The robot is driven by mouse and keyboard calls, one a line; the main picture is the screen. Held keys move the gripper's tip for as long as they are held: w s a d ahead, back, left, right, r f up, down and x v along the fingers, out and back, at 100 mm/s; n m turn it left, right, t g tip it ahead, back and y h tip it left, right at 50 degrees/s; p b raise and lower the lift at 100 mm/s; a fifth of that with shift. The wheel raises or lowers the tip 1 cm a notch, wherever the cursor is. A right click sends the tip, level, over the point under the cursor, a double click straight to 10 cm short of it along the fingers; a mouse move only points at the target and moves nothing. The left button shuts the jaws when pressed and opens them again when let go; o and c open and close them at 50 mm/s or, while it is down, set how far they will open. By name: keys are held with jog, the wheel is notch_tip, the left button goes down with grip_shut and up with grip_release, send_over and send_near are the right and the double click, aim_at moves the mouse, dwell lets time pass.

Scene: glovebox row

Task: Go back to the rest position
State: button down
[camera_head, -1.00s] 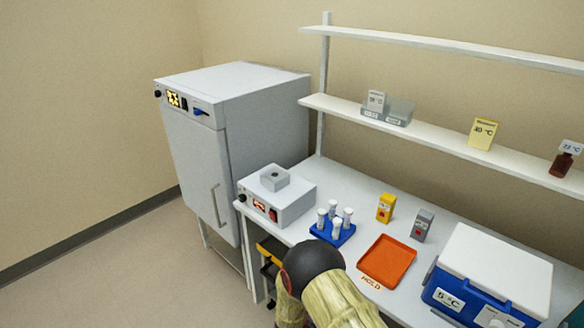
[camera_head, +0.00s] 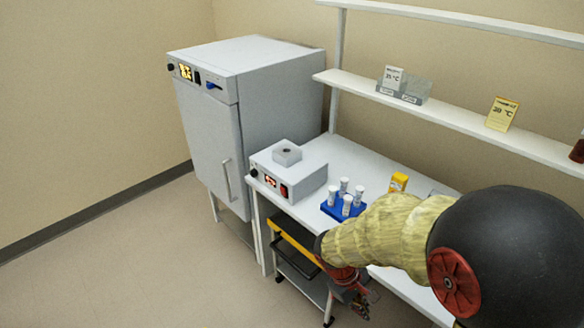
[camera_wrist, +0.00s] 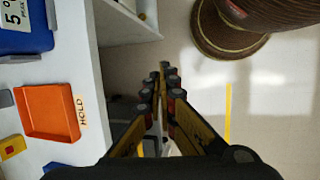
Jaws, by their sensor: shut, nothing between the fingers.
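My gripper (camera_wrist: 163,80) is shut and empty in the wrist view, with its fingers pointing over the floor beside the bench's edge. It also shows in the head view (camera_head: 358,300), low in front of the bench and partly behind my arm. My arm covers the right part of the bench in the head view. The orange tray marked HOLD (camera_wrist: 50,112) lies on the bench to the left of the fingers in the wrist view, apart from them.
The white bench (camera_head: 345,160) carries a heater block (camera_head: 290,185), a blue rack with several white-capped tubes (camera_head: 340,208) and a yellow box (camera_head: 398,182). A grey cabinet (camera_head: 210,130) stands left. A cart (camera_head: 300,265) is under the bench. A blue cooler (camera_wrist: 25,28) sits near the tray. The floor at left is clear.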

jog(key=s+r+m+t+y, duration=0.2)
jog(key=s+r+m+t, duration=0.1)
jog(key=r, duration=0.9)
jog(key=s+r+m+t+y, duration=0.2)
jog(key=s+r+m, duration=0.3)
jog(key=r, duration=0.6)
jog(key=shift+s+r+t+b, duration=0.4)
jog(key=shift+s+t, duration=0.3)
jog(key=shift+s, duration=0.45)
